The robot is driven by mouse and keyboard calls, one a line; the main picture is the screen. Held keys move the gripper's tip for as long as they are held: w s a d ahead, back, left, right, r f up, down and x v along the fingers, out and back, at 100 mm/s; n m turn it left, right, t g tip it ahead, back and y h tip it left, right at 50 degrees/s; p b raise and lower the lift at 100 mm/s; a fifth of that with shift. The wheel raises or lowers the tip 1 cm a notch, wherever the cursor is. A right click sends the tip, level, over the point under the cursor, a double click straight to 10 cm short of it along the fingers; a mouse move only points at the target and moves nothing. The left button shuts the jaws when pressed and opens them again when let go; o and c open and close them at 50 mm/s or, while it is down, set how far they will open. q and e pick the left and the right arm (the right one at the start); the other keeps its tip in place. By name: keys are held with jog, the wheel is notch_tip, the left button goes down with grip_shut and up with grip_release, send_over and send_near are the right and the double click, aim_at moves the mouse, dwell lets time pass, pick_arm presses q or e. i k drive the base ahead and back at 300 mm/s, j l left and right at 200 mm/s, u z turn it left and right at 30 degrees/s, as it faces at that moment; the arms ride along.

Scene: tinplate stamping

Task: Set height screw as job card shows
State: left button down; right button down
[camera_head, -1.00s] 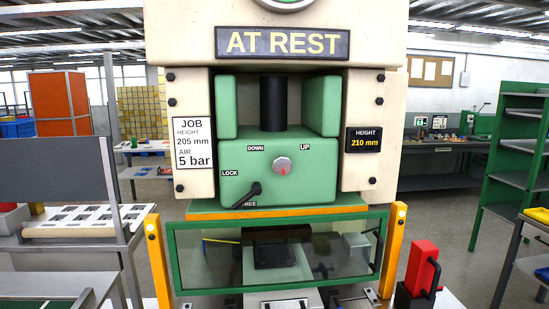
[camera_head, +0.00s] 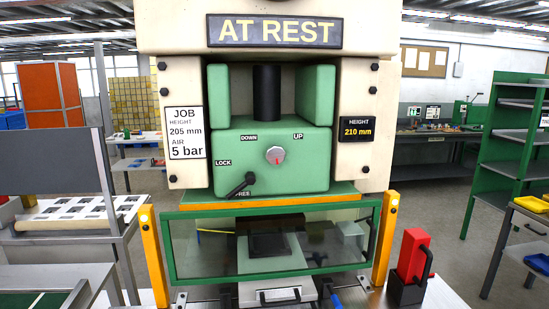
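The height screw knob (camera_head: 275,155) is a round grey dial with a red mark, on the green press ram (camera_head: 310,172) between the DOWN and UP labels. The job card (camera_head: 186,133) on the press's left column reads height 205 mm and air 5 bar. The height display (camera_head: 357,129) on the right column reads 210 mm. A black lock lever (camera_head: 242,185) below the knob points down-left, its knob end close to the FREE label, away from LOCK. The press sign (camera_head: 275,31) reads AT REST. Neither gripper can be made out.
A green-framed clear guard (camera_head: 270,275) covers the die area below the ram. Orange posts (camera_head: 153,256) flank it. A red block with a black handle (camera_head: 414,257) stands at the right. A green shelf rack (camera_head: 515,150) stands further right.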

aim_at(276, 154)
jog(key=l+u, duration=0.2)
jog(key=u, duration=0.2)
jog(key=l+u, duration=0.2)
jog(key=u, duration=0.2)
jog(key=l+u, duration=0.25)
jog(key=u, duration=0.15)
